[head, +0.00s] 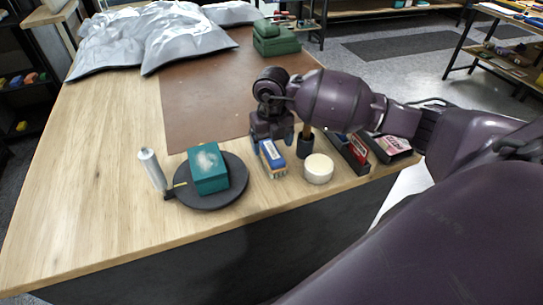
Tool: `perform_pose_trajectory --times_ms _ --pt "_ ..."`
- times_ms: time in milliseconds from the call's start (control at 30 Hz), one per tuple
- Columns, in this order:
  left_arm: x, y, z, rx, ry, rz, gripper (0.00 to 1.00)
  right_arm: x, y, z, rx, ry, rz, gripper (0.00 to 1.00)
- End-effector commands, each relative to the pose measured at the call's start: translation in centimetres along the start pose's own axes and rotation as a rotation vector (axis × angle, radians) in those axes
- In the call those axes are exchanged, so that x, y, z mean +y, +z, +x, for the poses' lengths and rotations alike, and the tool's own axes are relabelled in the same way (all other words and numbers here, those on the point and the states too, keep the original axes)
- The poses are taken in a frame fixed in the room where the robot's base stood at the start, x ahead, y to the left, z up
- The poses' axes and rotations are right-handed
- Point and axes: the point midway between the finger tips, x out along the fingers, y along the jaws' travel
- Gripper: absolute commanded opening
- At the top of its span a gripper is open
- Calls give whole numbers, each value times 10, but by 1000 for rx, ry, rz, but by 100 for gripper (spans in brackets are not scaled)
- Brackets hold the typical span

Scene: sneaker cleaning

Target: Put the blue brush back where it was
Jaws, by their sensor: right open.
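The blue brush (270,155) stands on the wooden table near its front edge, at the front edge of the brown mat. It has a blue top and a paler lower part. My right gripper (272,138) is open and points down just above and behind the brush. Its fingers partly overlap the brush's upper end, and I cannot tell whether they touch it. My left gripper is out of view.
A teal box (208,170) sits on a round dark turntable (232,191), with a pale tube (152,169) to its left. A round cream tin (319,168), black holder (305,146) and black trays (391,152) stand right of the brush. The mat (205,100) is largely clear.

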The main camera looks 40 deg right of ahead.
Motion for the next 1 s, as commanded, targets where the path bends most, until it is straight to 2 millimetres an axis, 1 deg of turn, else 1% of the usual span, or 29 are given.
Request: perform_pose_trajectory --times_ms 233,367,500,600,767,800,867,1000 --pt "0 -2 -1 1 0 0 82 0 -4 16 2 2 0 81" --pt "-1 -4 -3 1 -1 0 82 0 -9 33 4 1 0 81" --pt "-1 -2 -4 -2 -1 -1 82 0 -9 51 2 1 1 81" --pt "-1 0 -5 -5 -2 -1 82 0 -9 56 0 1 0 81" --pt "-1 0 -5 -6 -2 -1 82 0 -9 56 0 1 -1 81" --pt "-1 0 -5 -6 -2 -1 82 0 -9 55 0 1 -1 78" --pt "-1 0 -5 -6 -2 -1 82 0 -9 55 0 1 -1 69" --pt "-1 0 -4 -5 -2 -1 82 0 -9 55 0 1 -1 47"
